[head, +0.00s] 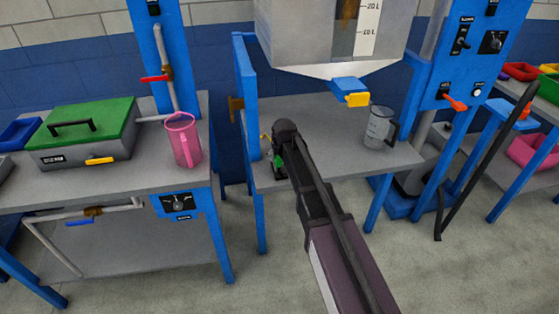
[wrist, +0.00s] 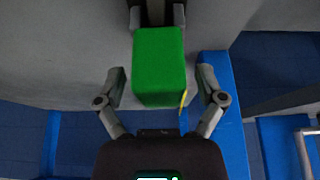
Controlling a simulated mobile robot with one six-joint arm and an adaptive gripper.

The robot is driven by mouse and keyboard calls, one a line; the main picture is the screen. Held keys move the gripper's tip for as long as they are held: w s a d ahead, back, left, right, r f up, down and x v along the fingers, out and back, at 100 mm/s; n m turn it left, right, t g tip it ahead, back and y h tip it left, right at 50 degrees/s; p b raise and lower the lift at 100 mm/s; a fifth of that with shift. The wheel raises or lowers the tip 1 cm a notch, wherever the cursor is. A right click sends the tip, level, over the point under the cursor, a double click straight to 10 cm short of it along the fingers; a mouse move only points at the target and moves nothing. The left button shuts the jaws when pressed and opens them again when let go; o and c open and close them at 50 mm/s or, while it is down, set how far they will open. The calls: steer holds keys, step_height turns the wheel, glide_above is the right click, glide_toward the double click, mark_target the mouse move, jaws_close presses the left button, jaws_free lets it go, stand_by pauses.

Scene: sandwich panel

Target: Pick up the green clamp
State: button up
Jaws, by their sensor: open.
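The green clamp shows in the wrist view as a bright green block (wrist: 158,65) with grey parts at its far end and a thin yellow piece at its lower right. My gripper (wrist: 162,84) is open, with one finger on each side of the block's near end. Gaps show between both fingers and the block. In the head view my gripper (head: 278,150) is at the left end of the middle bench, and only a small green part of the clamp (head: 278,162) shows beside it. My arm hides the rest.
A grey hopper (head: 300,40) with a blue and yellow outlet hangs above the middle bench (head: 330,130). A clear jug (head: 379,128) stands at its right. A blue post (head: 247,100) rises beside my gripper. A pink jug (head: 183,138) and green-lidded box (head: 85,130) stand on the left bench.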

jaws_close()
steer(key=shift+r, duration=0.15)
step_height(320, 180, up, 2)
steer(key=shift+r+p, duration=0.1)
steer(key=shift+p, duration=1.15)
steer(key=shift+r+p, duration=0.8)
steer(key=shift+p, duration=0.05)
steer(key=s+d, duration=0.9)
steer(key=s, duration=0.4)
steer(key=shift+s+r+p, duration=0.15)
steer(key=shift+r+p, duration=0.25)
steer(key=shift+r, duration=0.05)
